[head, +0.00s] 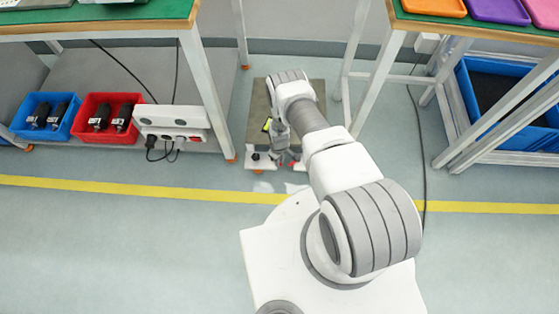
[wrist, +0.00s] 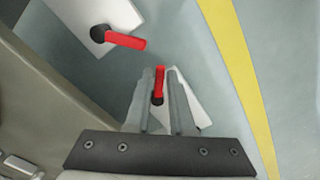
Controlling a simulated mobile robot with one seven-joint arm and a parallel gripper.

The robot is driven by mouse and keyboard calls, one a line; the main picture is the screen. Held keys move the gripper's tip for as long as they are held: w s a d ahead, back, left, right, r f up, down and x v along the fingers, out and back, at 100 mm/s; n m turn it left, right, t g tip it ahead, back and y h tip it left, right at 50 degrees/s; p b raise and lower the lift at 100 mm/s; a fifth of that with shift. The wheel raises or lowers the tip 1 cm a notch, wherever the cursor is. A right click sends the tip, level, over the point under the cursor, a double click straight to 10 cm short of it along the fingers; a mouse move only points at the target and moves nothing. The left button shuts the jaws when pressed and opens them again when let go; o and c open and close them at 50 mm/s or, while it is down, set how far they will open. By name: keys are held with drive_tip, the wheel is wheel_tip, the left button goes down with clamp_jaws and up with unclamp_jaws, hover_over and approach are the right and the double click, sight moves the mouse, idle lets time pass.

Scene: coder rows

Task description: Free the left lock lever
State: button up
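The left lock lever (wrist: 158,86) is red and lies between my gripper's fingertips in the wrist view, pointing up the picture. It sits over a white plate (wrist: 192,104) that is partly hidden by the fingers. My gripper (wrist: 160,73) looks shut on this lever, with a finger close along each side. A second red lever (wrist: 125,40), the right one, stands clear of the fingers, on a black pivot and its own white plate (wrist: 85,14). It points to the right in the wrist view. In the head view my gripper (head: 279,145) is low, near floor level, and the left lever is mostly hidden.
A grey-brown panel (head: 259,105) lies behind the levers. Bench legs (head: 208,90) stand on both sides of my arm. Red (head: 107,111) and blue (head: 45,120) bins and a white power box (head: 172,118) sit at left. The floor in front, with a yellow line (head: 100,187), is clear.

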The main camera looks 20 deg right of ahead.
clamp_jaws()
drive_tip(key=shift+s+a+m, duration=0.1)
drive_tip(key=shift+m, duration=0.2)
drive_tip(key=m, duration=0.1)
drive_tip(key=a+m, duration=0.1)
drive_tip(key=m, duration=0.2)
drive_tip(key=shift+s+a+m, duration=0.2)
drive_tip(key=shift+a+m, duration=0.1)
drive_tip(key=shift+w+a+m, duration=0.1)
drive_tip(key=shift+a+m, duration=0.3)
drive_tip(key=shift+m, duration=0.8)
drive_tip(key=shift+a+m, duration=0.4)
drive_tip(key=shift+m, duration=0.8)
drive_tip(key=shift+o, duration=2.3)
unclamp_jaws()
drive_tip(key=shift+r, duration=0.1)
